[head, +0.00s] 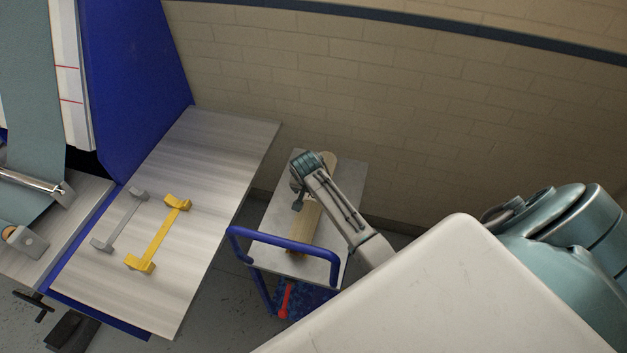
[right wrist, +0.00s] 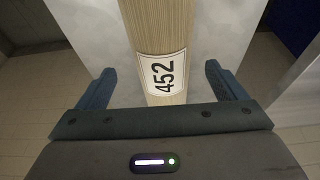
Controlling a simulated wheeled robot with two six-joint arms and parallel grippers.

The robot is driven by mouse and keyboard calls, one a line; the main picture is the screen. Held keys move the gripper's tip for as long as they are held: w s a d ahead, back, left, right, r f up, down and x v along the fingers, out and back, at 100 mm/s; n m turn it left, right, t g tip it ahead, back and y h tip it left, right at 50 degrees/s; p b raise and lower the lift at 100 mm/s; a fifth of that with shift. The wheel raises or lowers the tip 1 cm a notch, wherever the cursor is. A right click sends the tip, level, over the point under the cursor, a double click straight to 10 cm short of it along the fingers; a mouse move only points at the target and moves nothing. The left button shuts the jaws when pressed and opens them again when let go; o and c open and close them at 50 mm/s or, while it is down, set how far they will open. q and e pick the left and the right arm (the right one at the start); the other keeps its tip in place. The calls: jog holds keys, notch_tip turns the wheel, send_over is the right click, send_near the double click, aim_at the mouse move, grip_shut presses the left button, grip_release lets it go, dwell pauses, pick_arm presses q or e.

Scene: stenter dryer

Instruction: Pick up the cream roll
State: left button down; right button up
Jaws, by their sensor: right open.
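The cream roll (head: 303,228) lies lengthwise on the grey top of a small cart (head: 262,252), partly hidden by my right arm in the head view. In the right wrist view, the roll (right wrist: 158,28) runs up from between the fingers and carries a white label reading 452 (right wrist: 162,74). My right gripper (head: 298,203) is over the roll. In the right wrist view, its fingers (right wrist: 160,84) are spread on either side of the roll with a gap on both sides, holding nothing. My left gripper is not in view.
The cart has a blue handle (head: 285,257) at its near end. Left of it is a grey table (head: 215,150) with a yellow bar handle (head: 160,234) and a grey one (head: 120,220). A brick wall (head: 400,110) stands behind the cart.

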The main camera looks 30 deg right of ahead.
jog(key=shift+f, duration=0.2)
jog(key=shift+w+f+p, duration=0.25)
jog(key=shift+f+p, duration=0.1)
jog(key=shift+p, duration=0.2)
jog(key=p+x, duration=0.1)
jog(key=x, duration=0.2)
jog(key=shift+d, duration=0.1)
jog(key=shift+w+d+f, duration=0.15)
jog(key=shift+w+f, duration=0.05)
jog(key=shift+f, duration=0.4)
jog(key=shift+r, duration=0.1)
jog(key=c, duration=1.5)
